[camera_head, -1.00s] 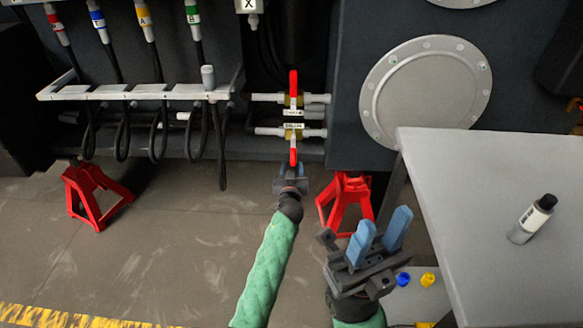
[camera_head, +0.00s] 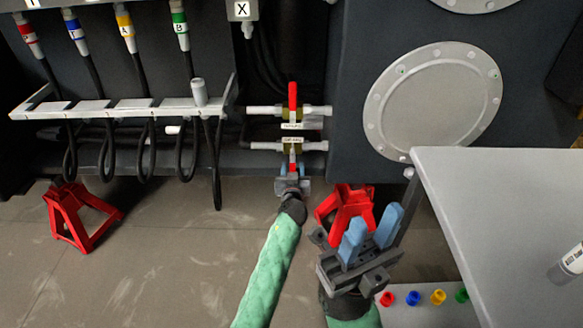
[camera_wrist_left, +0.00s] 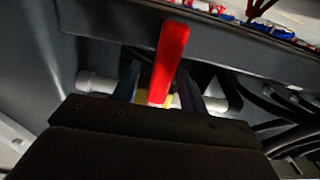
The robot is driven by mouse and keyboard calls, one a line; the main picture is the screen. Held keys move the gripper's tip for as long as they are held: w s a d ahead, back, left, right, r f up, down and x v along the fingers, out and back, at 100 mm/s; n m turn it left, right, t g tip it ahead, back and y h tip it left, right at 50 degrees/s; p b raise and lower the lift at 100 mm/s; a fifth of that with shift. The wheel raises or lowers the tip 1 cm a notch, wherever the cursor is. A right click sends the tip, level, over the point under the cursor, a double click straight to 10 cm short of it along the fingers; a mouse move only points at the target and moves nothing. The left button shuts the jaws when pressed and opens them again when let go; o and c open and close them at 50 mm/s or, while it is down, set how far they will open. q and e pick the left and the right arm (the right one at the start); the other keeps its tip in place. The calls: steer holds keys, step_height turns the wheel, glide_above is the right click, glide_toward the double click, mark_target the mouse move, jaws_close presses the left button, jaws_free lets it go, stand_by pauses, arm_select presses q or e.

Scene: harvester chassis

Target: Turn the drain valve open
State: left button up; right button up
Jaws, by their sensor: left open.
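Two brass valves sit on white pipes low on the dark chassis. The upper valve's red handle (camera_head: 292,95) points up. The lower valve's red handle (camera_head: 293,158) points down; each valve has a small white label, too blurred to read surely. My left gripper (camera_head: 292,183) is open at the lower handle's end and hides part of it. In the left wrist view the red handle (camera_wrist_left: 169,62) stands between the two dark blue fingers, with yellow brass behind it; contact cannot be told. My right gripper (camera_head: 370,236) is open and empty, in front of a red stand.
A grey table (camera_head: 500,220) with a bottle (camera_head: 568,268) stands at the right. Red stands (camera_head: 78,215) rest on the floor under the chassis. Hoses with coloured ends hang over a white rack (camera_head: 110,107) at the left. Several coloured caps (camera_head: 413,298) lie low at the right.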

arm_select(q)
jaws_close()
